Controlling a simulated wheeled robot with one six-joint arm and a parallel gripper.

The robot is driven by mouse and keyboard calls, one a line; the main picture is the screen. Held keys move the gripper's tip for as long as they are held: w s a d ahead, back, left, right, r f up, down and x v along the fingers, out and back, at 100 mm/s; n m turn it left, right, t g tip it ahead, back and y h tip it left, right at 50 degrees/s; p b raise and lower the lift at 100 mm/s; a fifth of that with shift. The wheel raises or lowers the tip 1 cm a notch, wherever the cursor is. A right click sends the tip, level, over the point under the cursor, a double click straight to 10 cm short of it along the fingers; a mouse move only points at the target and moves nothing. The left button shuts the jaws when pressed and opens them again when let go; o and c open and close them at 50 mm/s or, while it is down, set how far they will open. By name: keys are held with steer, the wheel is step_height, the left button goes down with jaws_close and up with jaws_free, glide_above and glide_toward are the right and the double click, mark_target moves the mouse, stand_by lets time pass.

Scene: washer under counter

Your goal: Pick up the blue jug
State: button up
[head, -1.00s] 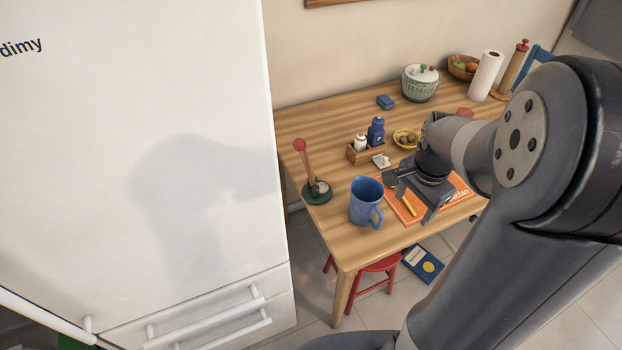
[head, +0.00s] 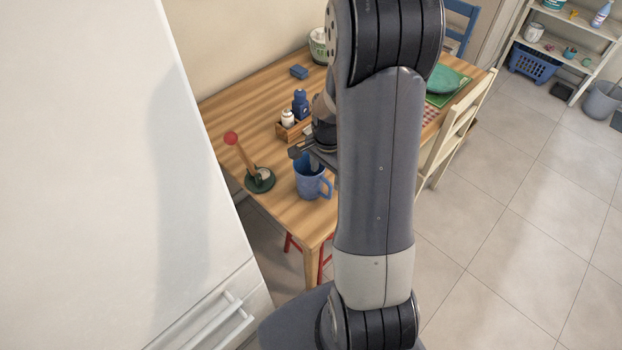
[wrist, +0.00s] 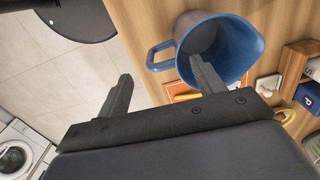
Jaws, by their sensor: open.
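The blue jug (head: 308,181) stands upright near the front edge of the wooden table, its handle to the right in the head view. My gripper (head: 305,160) is beside and over its rim, partly hidden by my arm. In the wrist view the jug (wrist: 243,42) is seen into its mouth. My gripper (wrist: 160,68) is open there, with the handle between the two fingers. The right finger overlaps the jug's mouth; I cannot tell whether it is inside. The left finger is outside the handle. The jaws hold nothing.
A green holder with a red-knobbed stick (head: 259,179) stands left of the jug. A wooden caddy (head: 292,130) with a blue bottle (head: 300,103) is behind it. A white fridge (head: 100,180) fills the left. A cream chair (head: 455,130) stands at the table's right; floor beyond is open.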

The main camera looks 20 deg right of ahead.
mark_target(327, 180)
steer(key=shift+d+f, duration=0.15)
steer(key=shift+f, duration=1.6)
jaws_close()
